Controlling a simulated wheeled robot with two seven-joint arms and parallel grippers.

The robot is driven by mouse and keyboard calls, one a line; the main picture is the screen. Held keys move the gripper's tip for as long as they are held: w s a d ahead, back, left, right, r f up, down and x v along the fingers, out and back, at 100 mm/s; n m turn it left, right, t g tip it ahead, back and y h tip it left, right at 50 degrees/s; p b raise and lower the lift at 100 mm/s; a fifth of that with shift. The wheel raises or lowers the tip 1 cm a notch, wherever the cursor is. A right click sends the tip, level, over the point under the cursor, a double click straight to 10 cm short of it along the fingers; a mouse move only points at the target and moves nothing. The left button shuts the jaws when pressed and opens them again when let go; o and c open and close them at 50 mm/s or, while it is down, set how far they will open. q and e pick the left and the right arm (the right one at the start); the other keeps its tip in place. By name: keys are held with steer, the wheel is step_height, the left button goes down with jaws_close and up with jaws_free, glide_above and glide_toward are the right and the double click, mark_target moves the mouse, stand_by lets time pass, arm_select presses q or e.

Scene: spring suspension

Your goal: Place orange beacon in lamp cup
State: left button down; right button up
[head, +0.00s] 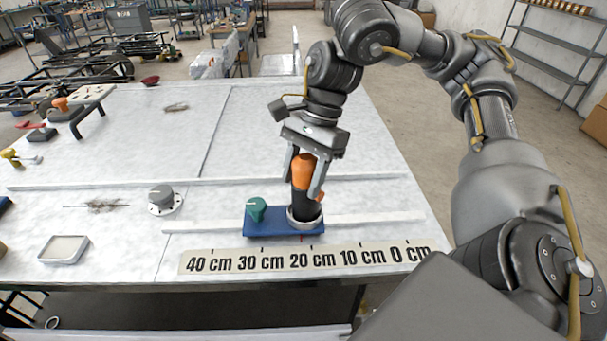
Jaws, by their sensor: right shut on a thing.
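The orange beacon (303,168) has an orange top and a black lower body. It stands about upright between the fingers of my right gripper (304,187), which is shut on it. Its black lower end is at the light-coloured ring of the lamp cup (291,222), on the right part of a blue base (270,235). It looks inside the ring, but I cannot tell how deep it sits. My left gripper is not in view.
A green knob (256,208) stands on the blue base's left part. A ruler strip (305,259) lies in front. A grey knob on a round flange (163,199) and a shallow white dish (63,249) are to the left.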

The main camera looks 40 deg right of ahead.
steer(key=shift+f, duration=0.2)
steer(key=shift+s+f, duration=0.1)
steer(key=shift+f, duration=0.05)
steer(key=o, duration=1.1)
steer(key=shift+r, duration=0.3)
steer(key=p+v, duration=0.2)
steer(key=v, duration=1)
